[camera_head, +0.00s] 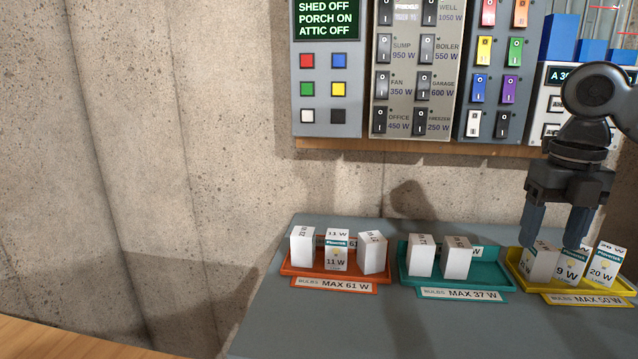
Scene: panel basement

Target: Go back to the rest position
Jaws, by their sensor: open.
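My gripper (555,228) is at the right of the view, pointing down over the yellow tray (520,283). Its two dark blue-grey fingers are apart. The fingertips are at the tops of the white bulb boxes (568,266) in that tray, overlapping them in the picture. I cannot tell whether they touch a box. My arm comes in from the right edge, and part of it is out of view.
A red-orange tray (300,277) holds three white boxes, and a teal tray (490,277) holds two. All stand on a grey table (250,330). Switch panels (413,75) hang on the concrete wall behind, above a wooden ledge (400,147). The table front is clear.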

